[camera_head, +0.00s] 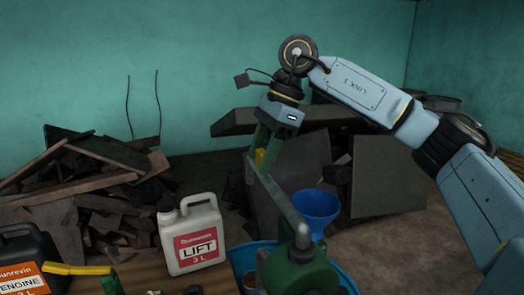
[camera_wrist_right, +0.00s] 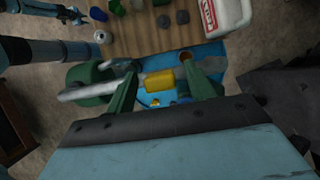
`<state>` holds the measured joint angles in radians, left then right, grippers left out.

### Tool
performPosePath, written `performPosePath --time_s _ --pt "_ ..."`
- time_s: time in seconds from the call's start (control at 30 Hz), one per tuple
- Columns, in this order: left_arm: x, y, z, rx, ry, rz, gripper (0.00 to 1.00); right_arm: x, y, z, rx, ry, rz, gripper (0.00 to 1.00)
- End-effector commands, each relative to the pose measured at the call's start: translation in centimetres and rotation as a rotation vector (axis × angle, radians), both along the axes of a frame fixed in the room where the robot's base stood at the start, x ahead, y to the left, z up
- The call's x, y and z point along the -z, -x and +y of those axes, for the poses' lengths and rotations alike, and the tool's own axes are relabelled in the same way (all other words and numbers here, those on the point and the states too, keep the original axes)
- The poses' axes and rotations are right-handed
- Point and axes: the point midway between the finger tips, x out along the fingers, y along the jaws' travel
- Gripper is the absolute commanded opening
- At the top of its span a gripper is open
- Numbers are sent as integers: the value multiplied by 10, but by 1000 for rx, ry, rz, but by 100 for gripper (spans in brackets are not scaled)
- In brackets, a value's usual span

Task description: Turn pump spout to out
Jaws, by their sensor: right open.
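The green pump (camera_head: 300,272) stands at the bottom middle of the head view. My right gripper (camera_head: 260,150) is above and around that yellow end. In the right wrist view the yellow piece (camera_wrist_right: 159,82) lies between the spread green fingers of my right gripper (camera_wrist_right: 165,90), with gaps on both sides. The grey bar (camera_wrist_right: 88,91) leads left there to the pump (camera_wrist_right: 82,76). I cannot tell which pump part is the spout. I cannot make out my left gripper.
A blue funnel (camera_head: 317,204) is right of the bar, and a blue tub (camera_head: 345,281) surrounds the pump's lower part. A white LIFT jug (camera_head: 190,235) and a black ENGINE jug (camera_head: 24,262) stand on the wooden top (camera_head: 150,277) at left. Scrap boards (camera_head: 95,190) lie behind.

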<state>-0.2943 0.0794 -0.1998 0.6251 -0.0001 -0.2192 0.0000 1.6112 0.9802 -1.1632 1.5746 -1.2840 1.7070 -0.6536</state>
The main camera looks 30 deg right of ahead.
Motion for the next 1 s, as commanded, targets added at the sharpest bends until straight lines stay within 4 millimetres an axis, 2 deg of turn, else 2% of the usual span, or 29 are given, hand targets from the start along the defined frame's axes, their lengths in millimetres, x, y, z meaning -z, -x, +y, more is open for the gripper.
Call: performPosePath --time_s 0.17,0.6,1.0 --pt "1 9 0 0 -1 13 36 0 0 0 0 0 0 54" --pt "1 9 1 1 -1 15 36 0 0 0 0 0 0 0" --pt "5 8 1 1 -1 14 36 0 1 -8 60 -1 -1 0"
